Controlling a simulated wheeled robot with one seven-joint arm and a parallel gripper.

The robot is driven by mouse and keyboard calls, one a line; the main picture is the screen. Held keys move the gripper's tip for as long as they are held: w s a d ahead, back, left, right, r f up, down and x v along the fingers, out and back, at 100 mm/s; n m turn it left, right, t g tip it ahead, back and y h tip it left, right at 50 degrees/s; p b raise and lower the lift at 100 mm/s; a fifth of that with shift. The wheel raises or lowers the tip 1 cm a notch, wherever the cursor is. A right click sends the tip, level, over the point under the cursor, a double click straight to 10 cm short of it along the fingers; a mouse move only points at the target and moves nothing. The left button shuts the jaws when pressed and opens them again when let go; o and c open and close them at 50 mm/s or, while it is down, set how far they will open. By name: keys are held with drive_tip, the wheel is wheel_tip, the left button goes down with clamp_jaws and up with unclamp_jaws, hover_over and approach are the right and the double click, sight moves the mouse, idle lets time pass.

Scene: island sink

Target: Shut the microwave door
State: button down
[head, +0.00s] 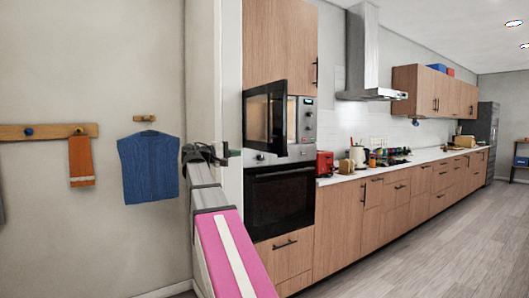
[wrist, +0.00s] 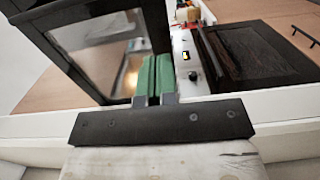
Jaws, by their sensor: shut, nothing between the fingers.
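The microwave (head: 307,120) is built into the tall wood cabinet, and its silver control panel faces the room. Its dark-framed glass door (head: 265,116) stands open, swung out to the left, with the lit inside showing past its right edge. In the wrist view the door (wrist: 95,50) fills the upper left. My gripper (head: 232,152) is left of and slightly below the door in the head view. Its green fingertips (wrist: 153,75) are together and empty, close to the door's frame in the wrist view. I cannot tell whether they touch it.
A black oven (head: 280,198) sits below the microwave. A counter (head: 420,160) with a red toaster (head: 324,164) and other items runs off to the right. A pale wall edge (head: 229,95) stands beside my arm. The floor (head: 430,240) at right is clear.

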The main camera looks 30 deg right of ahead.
approach(272, 149)
drive_tip(key=d, duration=0.7)
drive_tip(key=shift+w+f, duration=0.15)
drive_tip(key=shift+w, duration=0.05)
drive_tip(key=shift+d, duration=0.3)
drive_tip(key=shift+d, duration=0.1)
